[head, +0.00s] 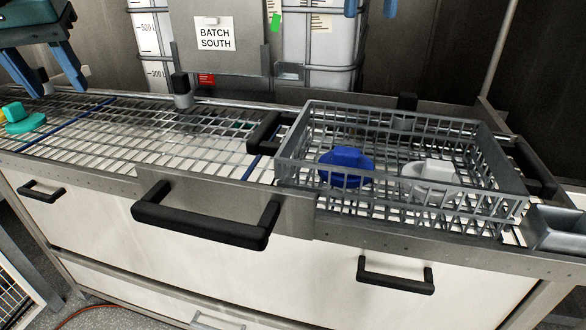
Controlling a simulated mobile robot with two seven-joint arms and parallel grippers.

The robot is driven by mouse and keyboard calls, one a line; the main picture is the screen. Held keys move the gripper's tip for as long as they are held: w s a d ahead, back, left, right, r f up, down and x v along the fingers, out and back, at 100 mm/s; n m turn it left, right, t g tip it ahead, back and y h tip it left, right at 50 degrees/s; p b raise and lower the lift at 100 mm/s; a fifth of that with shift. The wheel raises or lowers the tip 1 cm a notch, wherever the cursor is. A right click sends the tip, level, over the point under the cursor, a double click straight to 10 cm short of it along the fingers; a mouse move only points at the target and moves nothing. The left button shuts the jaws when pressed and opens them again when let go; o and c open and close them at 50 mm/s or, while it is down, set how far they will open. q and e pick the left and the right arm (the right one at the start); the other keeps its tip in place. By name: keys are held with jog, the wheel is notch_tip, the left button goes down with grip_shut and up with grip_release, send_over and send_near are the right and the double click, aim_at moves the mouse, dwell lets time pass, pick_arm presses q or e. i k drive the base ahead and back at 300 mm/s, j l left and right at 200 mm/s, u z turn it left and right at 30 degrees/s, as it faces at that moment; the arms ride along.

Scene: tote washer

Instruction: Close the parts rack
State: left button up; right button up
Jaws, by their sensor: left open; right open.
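An open-topped grey wire basket (400,125) stands at the right of the counter; I take it for the parts rack, but no label shows this. It holds a blue part (346,166) and a light grey part (430,178). Black handles show at its left (266,132) and right (533,168) ends. My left gripper (58,90) is open and empty at the upper left, above the wire grid. My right gripper (370,8) is open at the top edge, beyond the basket and apart from it; its upper part is out of view.
A wire grid (190,140) covers the counter left of the basket, with a teal part (22,120) at far left. A large black handle (205,220) juts out in front. A "BATCH SOUTH" sign (214,33) and white tanks stand behind. A grey tray (556,228) sits at right.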

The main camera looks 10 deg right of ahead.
aim_at(242, 214)
jog(key=k, duration=1.15)
